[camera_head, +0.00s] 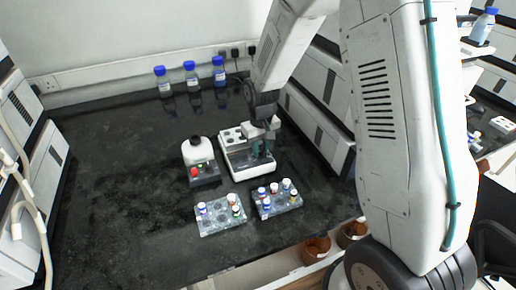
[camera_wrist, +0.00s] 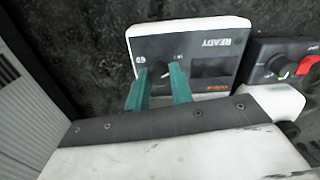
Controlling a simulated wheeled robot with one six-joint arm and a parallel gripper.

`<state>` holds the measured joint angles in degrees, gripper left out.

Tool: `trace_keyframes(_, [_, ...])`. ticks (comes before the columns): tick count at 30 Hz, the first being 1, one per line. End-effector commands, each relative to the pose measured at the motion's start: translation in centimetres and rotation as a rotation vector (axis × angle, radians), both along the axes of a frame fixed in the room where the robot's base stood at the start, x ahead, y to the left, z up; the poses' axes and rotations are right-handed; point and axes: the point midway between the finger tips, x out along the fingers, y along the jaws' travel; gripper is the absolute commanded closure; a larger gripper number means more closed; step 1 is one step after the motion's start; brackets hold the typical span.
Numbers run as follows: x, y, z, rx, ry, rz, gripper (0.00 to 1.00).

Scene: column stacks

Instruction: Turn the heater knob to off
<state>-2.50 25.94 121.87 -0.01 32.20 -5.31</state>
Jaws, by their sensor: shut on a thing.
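The heater (camera_head: 236,157) is a white block with round wells on top, standing on the black bench in the head view. In the wrist view its dark front panel (camera_wrist: 200,48) shows the word READY and a dark knob (camera_wrist: 160,73) near one edge. My gripper (camera_head: 260,152) is at the heater's front in the head view, and the arm partly covers the heater. In the wrist view the teal fingers of my gripper (camera_wrist: 159,84) are on either side of the knob, shut on it. The knob's exact pointing direction is hard to make out.
A mixer (camera_head: 201,172) with a red switch stands left of the heater; its panel (camera_wrist: 272,62) shows in the wrist view. Two vial racks (camera_head: 215,226) (camera_head: 266,211) lie in front. Several blue-capped bottles (camera_head: 190,76) stand at the back. The bench's left part is clear.

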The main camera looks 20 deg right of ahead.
Motion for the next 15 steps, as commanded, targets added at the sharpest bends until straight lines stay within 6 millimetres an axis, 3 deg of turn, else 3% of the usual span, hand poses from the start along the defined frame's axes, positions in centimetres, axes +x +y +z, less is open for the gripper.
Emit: trace_keyframes(15, [-0.02, 0.00, -0.01, 0.000, 0.001, 0.141, 1.00])
